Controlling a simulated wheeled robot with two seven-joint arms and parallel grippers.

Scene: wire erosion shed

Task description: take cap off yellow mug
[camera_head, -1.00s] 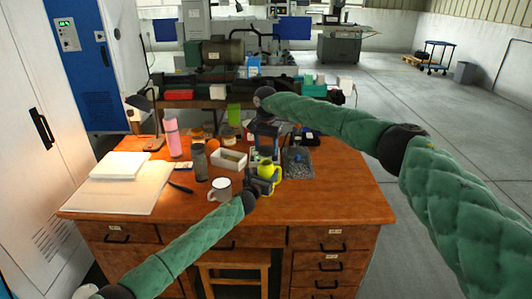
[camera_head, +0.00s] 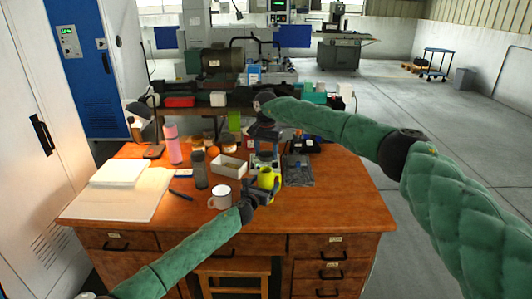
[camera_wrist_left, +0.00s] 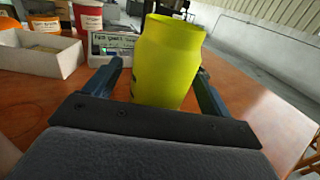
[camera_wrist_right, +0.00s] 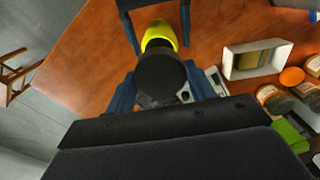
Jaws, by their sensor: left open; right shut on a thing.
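The yellow mug (camera_head: 270,178) stands near the front middle of the desk; its body fills the middle of the left wrist view (camera_wrist_left: 168,65). Its top shows open there, with no cap on it. A dark round cap (camera_wrist_right: 161,73) sits between the fingers of my right gripper (camera_head: 265,143), which is shut on it. In the right wrist view, the cap partly hides the yellow mug (camera_wrist_right: 160,31) behind it. My left gripper (camera_head: 261,190) is open, with one finger on each side of the mug; contact cannot be told.
A white mug (camera_head: 220,197) stands just left of my left gripper. A white open box (camera_head: 228,167) and a small display device (camera_wrist_left: 112,44) are close behind. A dark bottle (camera_head: 199,170) and pink bottle (camera_head: 172,145) stand farther left. The desk's right side is clear.

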